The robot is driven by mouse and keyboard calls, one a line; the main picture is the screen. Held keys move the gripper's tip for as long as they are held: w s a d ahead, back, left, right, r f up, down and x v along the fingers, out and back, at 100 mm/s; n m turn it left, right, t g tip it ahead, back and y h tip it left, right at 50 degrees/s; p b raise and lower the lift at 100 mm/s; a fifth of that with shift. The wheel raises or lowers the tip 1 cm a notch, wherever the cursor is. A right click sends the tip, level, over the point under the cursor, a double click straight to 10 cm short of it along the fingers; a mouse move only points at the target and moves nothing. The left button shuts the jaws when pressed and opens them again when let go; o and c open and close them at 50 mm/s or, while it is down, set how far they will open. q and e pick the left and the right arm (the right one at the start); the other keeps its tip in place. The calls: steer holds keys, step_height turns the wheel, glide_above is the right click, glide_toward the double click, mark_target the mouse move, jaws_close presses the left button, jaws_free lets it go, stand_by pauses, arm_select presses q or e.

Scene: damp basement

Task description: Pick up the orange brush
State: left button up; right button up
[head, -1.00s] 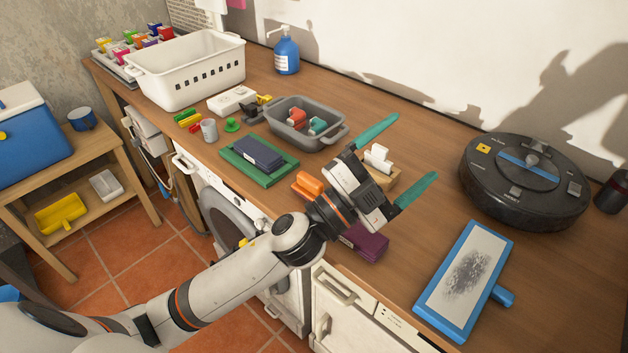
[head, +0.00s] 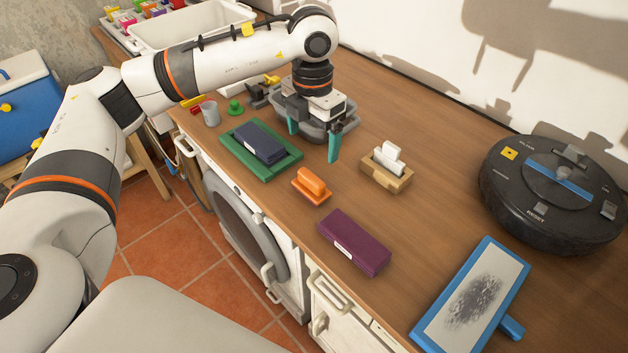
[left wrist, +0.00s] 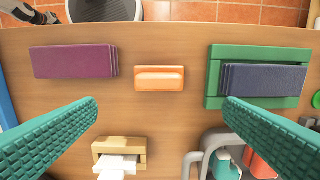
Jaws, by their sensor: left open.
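The orange brush (head: 312,184) lies on the wooden counter near its front edge, between the green tray and the purple block. In the left wrist view the orange brush (left wrist: 160,78) is at upper centre, between and beyond my fingertips. My left gripper (head: 312,142) points down above the counter, behind the brush and in front of the grey basin. Its teal fingers are wide apart with nothing between them; they also frame the left wrist view (left wrist: 160,112). My right gripper is not in view.
A green tray (head: 231,150) holds a dark blue block (head: 260,142). A purple block (head: 353,243) and a wooden holder with white pieces (head: 386,170) lie near the brush. A grey basin (head: 345,126), robot vacuum (head: 555,190) and blue-framed pad (head: 472,298) stand farther off.

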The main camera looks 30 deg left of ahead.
mark_target(311, 176)
arm_select(q)
step_height(311, 176, down, 6)
steer(key=shift+s+p, duration=0.1)
steer(key=shift+p, duration=0.55)
steer(key=f, duration=0.1)
steer(key=f+p, duration=0.1)
steer(key=f, duration=0.2)
steer(key=shift+s+p, duration=0.25)
steer(key=shift+p, duration=0.15)
steer(key=shift+f, duration=0.65)
steer(key=c, duration=1.1)
